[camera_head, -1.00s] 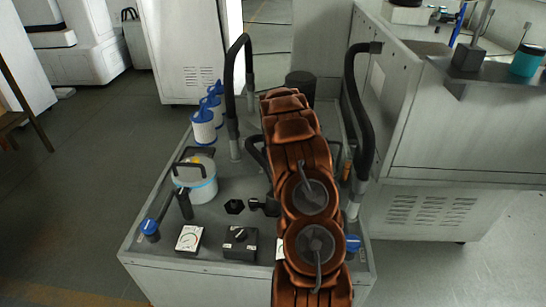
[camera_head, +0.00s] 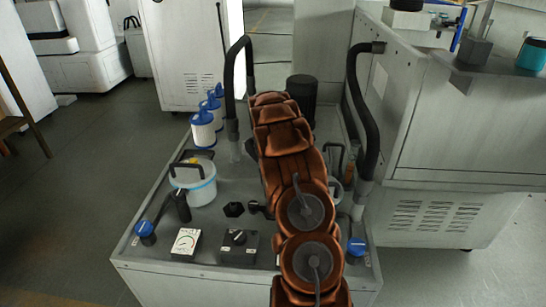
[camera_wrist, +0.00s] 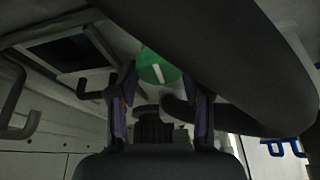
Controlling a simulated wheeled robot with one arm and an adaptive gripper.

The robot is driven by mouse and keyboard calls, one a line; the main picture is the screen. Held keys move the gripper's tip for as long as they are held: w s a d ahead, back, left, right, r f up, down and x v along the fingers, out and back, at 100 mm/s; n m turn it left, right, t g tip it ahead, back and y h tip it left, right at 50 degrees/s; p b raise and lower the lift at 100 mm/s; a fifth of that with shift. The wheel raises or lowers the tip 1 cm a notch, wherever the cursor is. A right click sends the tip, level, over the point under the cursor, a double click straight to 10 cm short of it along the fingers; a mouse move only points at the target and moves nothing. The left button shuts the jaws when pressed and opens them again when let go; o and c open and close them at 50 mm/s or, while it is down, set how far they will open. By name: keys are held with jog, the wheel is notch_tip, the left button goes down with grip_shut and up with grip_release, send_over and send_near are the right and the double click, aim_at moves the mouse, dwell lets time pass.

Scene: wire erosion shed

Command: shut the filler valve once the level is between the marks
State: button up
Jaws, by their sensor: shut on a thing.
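I cannot tell for certain that this knob is the filler valve. In the head view my copper-coloured arm reaches over the grey machine top (camera_head: 205,225), and the gripper is hidden behind it. No level or level marks can be read in either view.
On the machine top stand a white pot with a blue band (camera_head: 196,190), a dial gauge (camera_head: 185,241), a black switch box (camera_head: 239,243) and blue-capped knobs (camera_head: 145,228) (camera_head: 356,246). Black hoses (camera_head: 365,100) arch beside my arm. Floor at left (camera_head: 85,200) is clear.

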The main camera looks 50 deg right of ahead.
jog(key=o, duration=1.2)
jog(key=shift+c, duration=0.2)
jog(key=shift+r, duration=0.15)
jog(key=v, duration=1.1)
jog(key=shift+a+r, duration=0.2)
jog(key=shift+r, duration=0.15)
